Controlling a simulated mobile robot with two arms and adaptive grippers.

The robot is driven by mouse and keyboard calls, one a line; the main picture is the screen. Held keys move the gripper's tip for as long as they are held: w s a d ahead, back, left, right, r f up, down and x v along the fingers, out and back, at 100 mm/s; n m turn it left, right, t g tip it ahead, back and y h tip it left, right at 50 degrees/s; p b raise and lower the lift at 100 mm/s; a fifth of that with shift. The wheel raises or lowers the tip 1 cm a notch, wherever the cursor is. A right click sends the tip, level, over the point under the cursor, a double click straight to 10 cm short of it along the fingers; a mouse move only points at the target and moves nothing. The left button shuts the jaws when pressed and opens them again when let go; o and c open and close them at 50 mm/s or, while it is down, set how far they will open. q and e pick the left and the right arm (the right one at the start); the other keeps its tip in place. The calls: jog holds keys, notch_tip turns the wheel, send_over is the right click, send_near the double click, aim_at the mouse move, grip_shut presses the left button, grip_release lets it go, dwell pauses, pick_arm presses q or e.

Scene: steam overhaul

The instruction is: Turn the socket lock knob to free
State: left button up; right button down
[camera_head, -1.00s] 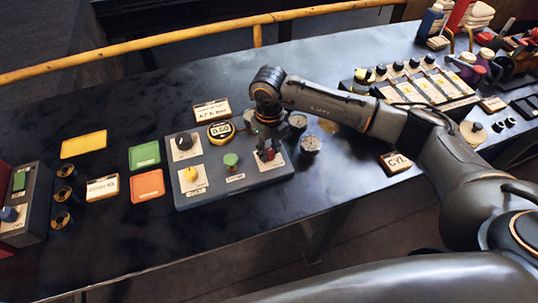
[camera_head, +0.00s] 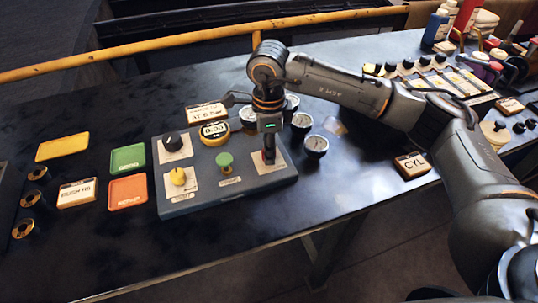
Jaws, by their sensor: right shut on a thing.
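A grey control box (camera_head: 205,205) sits on the dark bench. It has a black knob (camera_head: 172,142), a yellow knob (camera_head: 178,176) and a green button (camera_head: 224,159). My right gripper (camera_head: 268,157) points down at the pale plate (camera_head: 272,168) on the box's right side. It is shut on a small control there, presumably the socket lock knob, which the fingers mostly hide. The plate's lettering is too small to read, so I cannot tell the knob's setting. My left gripper is not in view.
A round yellow gauge (camera_head: 214,132) reading 0.00 stands behind the box. Small dials (camera_head: 315,145) stand to its right. Green (camera_head: 128,158), orange (camera_head: 127,190) and yellow (camera_head: 62,147) trays lie left. A CYL block (camera_head: 411,165) sits right. A yellow rail (camera_head: 130,55) runs behind.

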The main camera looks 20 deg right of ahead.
jog(key=shift+n+b, duration=0.65)
jog(key=shift+n, duration=0.15)
jog(key=shift+r, duration=0.1)
jog(key=shift+w, duration=0.1)
jog(key=c, duration=1)
grip_release()
notch_tip(320, 180, up, 12)
